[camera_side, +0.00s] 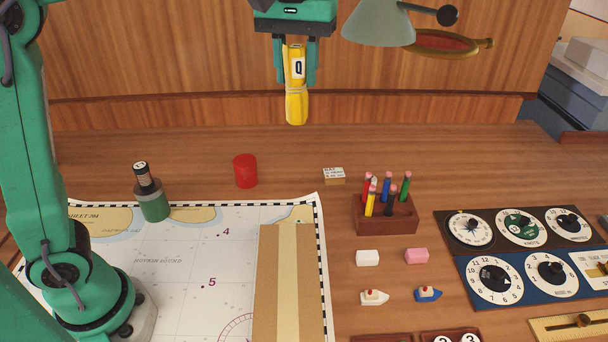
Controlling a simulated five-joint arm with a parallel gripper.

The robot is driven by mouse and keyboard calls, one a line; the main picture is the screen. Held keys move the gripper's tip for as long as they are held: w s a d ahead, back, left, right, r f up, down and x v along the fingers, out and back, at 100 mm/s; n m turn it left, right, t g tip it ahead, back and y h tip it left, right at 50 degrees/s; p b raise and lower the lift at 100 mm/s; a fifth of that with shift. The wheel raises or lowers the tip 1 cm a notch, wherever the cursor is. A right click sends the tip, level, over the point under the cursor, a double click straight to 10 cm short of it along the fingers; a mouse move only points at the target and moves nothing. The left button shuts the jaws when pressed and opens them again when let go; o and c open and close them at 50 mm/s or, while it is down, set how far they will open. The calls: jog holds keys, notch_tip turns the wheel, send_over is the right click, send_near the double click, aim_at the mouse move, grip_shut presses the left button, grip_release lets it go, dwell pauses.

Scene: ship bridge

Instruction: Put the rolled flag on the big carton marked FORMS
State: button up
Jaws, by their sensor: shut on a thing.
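My gripper (296,78) is shut on the rolled flag (296,106), a yellow roll with a white label reading Q and a band round its lower part. The flag hangs upright in the air, above the back of the desk. A big brown carton (268,290) with a pale tape strip along its top stands at the bottom middle, on the chart. Its top looks bare, and no FORMS marking shows from this side. The flag is above and behind the carton, well apart from it.
A red cylinder (245,171), a green bottle-like item (153,197) and a small labelled box (334,176) stand at the back. A wooden pencil holder (386,222), erasers and toy boats lie right of the carton. Dial panels (535,255) fill the right. A lamp (378,24) overhangs near my gripper.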

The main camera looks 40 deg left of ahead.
jog(key=s+d+m, duration=0.3)
jog(key=s+d, duration=0.5)
jog(key=s, duration=0.6)
jog(key=s+d+m, duration=0.3)
jog(key=s+d, duration=0.5)
jog(key=s, duration=0.5)
jog(key=w+a+f, duration=0.3)
jog(key=w+f, duration=0.8)
jog(key=f, duration=0.1)
jog(key=shift+w, duration=0.3)
jog(key=shift+a+f, duration=0.1)
jog(key=shift+f, duration=0.05)
jog(key=shift+f, duration=1.95)
jog(key=shift+f, duration=0.1)
